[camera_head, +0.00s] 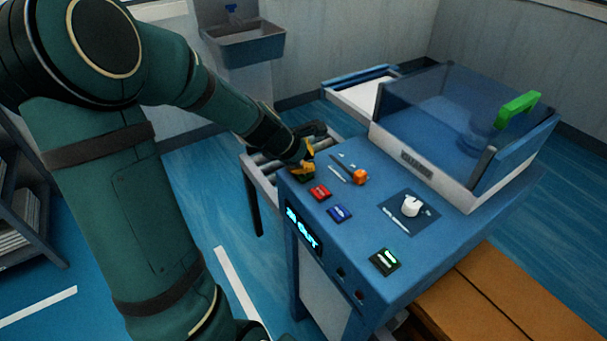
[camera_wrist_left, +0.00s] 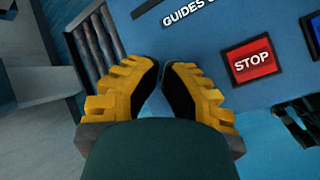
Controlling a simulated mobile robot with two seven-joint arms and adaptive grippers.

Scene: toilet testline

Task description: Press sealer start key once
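The blue sealer console (camera_head: 365,240) carries a row of keys on its top. A red key (camera_head: 319,192) reads STOP in the left wrist view (camera_wrist_left: 251,63). A blue key (camera_head: 340,213) sits nearer the front, and a dark key with a green mark (camera_head: 384,261) sits at the near corner; its lettering is unreadable. My left gripper (camera_head: 305,167) is over the console's far left corner, beside the STOP key. In the left wrist view its yellow fingertips (camera_wrist_left: 163,64) are together with nothing between them. A dark green patch partly shows under the fingers; I cannot tell whether they touch it.
An orange knob (camera_head: 360,177) and a white dial (camera_head: 411,206) stand on the console. The sealer's clear cover (camera_head: 440,110) with a green handle (camera_head: 518,108) is behind them. A roller conveyor (camera_head: 262,172) adjoins the left side. A wooden surface (camera_head: 500,300) is at front right.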

